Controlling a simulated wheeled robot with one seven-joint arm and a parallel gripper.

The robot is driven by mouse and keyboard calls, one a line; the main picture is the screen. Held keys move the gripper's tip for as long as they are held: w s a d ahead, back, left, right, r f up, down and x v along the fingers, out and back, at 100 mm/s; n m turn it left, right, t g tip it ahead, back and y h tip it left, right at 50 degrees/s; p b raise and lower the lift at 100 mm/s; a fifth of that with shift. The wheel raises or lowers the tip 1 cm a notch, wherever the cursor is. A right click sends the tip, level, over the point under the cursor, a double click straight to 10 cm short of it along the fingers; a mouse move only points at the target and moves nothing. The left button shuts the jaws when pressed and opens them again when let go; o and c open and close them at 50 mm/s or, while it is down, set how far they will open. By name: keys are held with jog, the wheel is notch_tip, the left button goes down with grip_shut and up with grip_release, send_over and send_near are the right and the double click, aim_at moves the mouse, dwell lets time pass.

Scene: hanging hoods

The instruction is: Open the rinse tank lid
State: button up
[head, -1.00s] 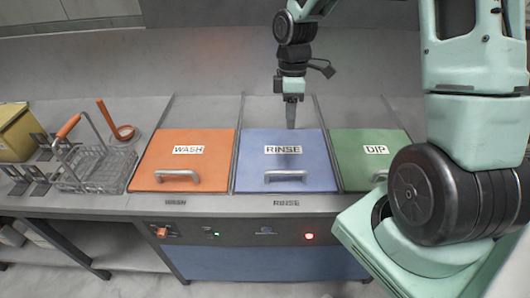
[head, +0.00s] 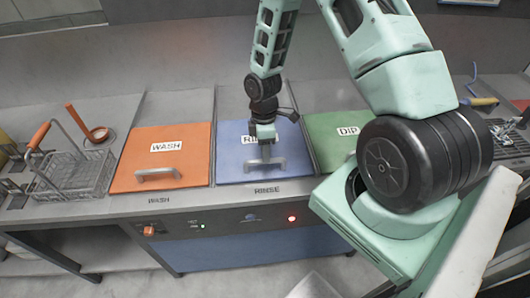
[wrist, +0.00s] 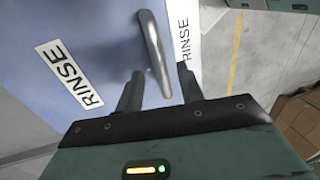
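The blue rinse lid (head: 235,166) lies flat and closed on its tank, in the middle of the head view. Its grey bar handle (head: 279,163) runs along the front part of the lid. My gripper (head: 265,150) is over the lid at the handle and hides part of the RINSE label. In the wrist view, my gripper's two dark fingers (wrist: 160,82) are apart, with the handle (wrist: 152,40) between them in the picture. The blue lid (wrist: 100,40) and its label fill the left of that view. I cannot tell whether the fingers touch the handle.
The orange wash lid (head: 190,150) is closed on the left, and the green dip lid (head: 325,130) is closed on the right, partly behind my arm. A wire basket (head: 75,170) with an orange handle and an orange ladle (head: 97,133) stand at far left.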

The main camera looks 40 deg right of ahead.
jog(key=shift+s+a+f, duration=0.1)
jog(key=shift+s+f, duration=0.05)
jog(key=shift+f, duration=0.95)
